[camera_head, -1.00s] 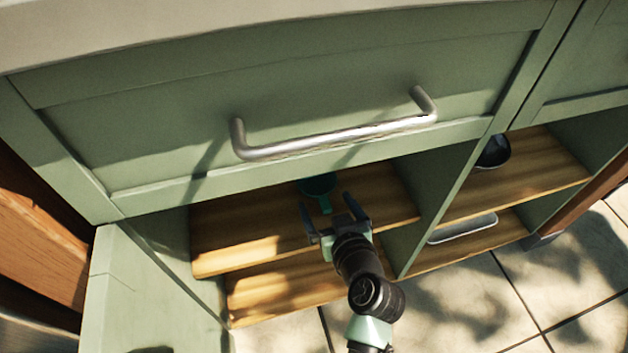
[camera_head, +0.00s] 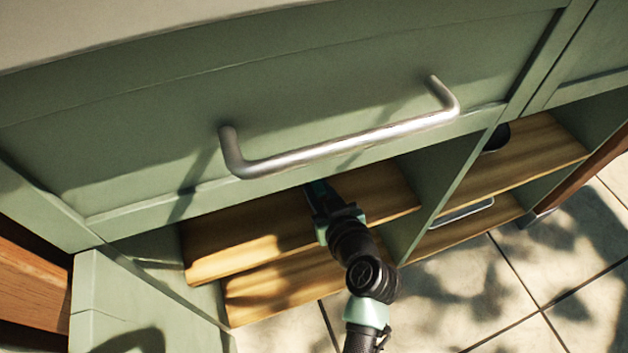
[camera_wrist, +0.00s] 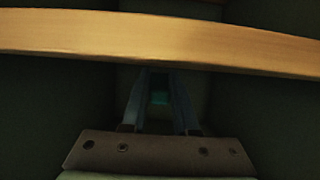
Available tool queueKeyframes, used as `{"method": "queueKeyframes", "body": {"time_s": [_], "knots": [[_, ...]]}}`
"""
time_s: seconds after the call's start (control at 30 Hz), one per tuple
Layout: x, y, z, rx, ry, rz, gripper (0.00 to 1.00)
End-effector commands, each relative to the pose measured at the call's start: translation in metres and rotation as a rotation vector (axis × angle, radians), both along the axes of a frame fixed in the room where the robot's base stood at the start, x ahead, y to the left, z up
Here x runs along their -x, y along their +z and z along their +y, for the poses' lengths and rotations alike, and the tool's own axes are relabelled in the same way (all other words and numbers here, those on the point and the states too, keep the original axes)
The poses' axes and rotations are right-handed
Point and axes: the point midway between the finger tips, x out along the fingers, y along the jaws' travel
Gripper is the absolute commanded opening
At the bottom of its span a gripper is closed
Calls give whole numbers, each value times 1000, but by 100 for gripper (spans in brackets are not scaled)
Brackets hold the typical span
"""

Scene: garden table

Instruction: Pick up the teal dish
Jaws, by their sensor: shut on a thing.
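The teal dish shows in the wrist view as a dim teal patch (camera_wrist: 159,92) between my fingers; most of it is hidden in shadow and I cannot make out its shape. My gripper (camera_wrist: 158,90) is shut on it inside the upper shelf space. In the head view my gripper (camera_head: 318,192) reaches in under the drawer front, with its fingertips mostly hidden, and a little teal shows beside them.
The green drawer front (camera_head: 330,95) with a metal handle (camera_head: 340,148) overhangs the wooden upper shelf (camera_head: 225,238). A green divider (camera_head: 432,190) stands to the right. Beyond it are a dark bowl (camera_head: 495,137) and a grey tray (camera_head: 462,214). Tiled floor lies in front.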

Motion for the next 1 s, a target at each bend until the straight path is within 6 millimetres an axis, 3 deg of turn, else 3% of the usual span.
{"method": "queueKeyframes", "body": {"time_s": [0.03,0.1,0.63,1.0], "knots": [[0,1,0,0,-1,-1,10],[0,1,0,0,-1,-2,0],[-1,6,0,0,-1,-3,0],[-1,72,0,1,0,-4,0]]}}
